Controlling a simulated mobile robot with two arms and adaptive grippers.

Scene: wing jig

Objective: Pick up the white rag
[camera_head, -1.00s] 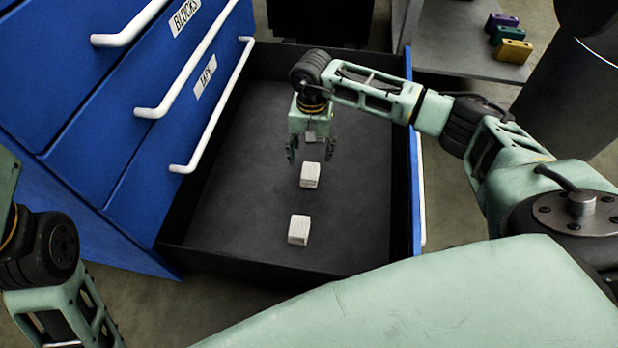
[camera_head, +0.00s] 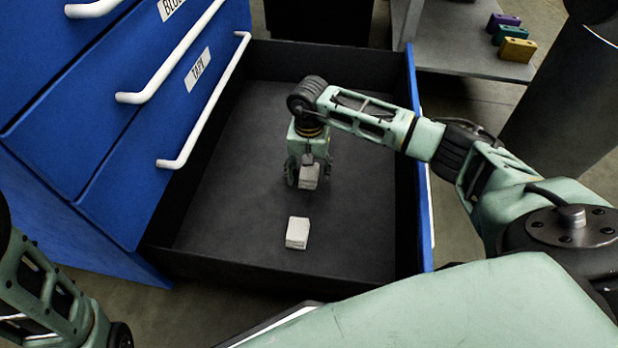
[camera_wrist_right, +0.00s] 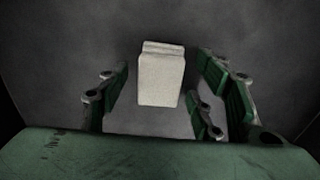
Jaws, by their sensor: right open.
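One folded white rag (camera_head: 309,176) lies in the open drawer (camera_head: 350,225), directly below my right gripper (camera_head: 309,182). A second folded white rag (camera_head: 297,232) lies nearer in the same drawer, apart from the first. In the right wrist view, a white rag (camera_wrist_right: 161,78) sits ahead and between the spread fingers of my right gripper (camera_wrist_right: 172,95). The fingers are open, one side left of the rag and the other right of it, with no visible grip on it. My left arm shows at the lower left, but its gripper is out of the picture.
Blue drawer fronts with white handles (camera_head: 205,100) stand at the left. The open drawer has dark walls and a blue edge on the right. Purple, green and yellow blocks (camera_head: 517,50) sit on a grey shelf at the back right. The drawer floor is otherwise clear.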

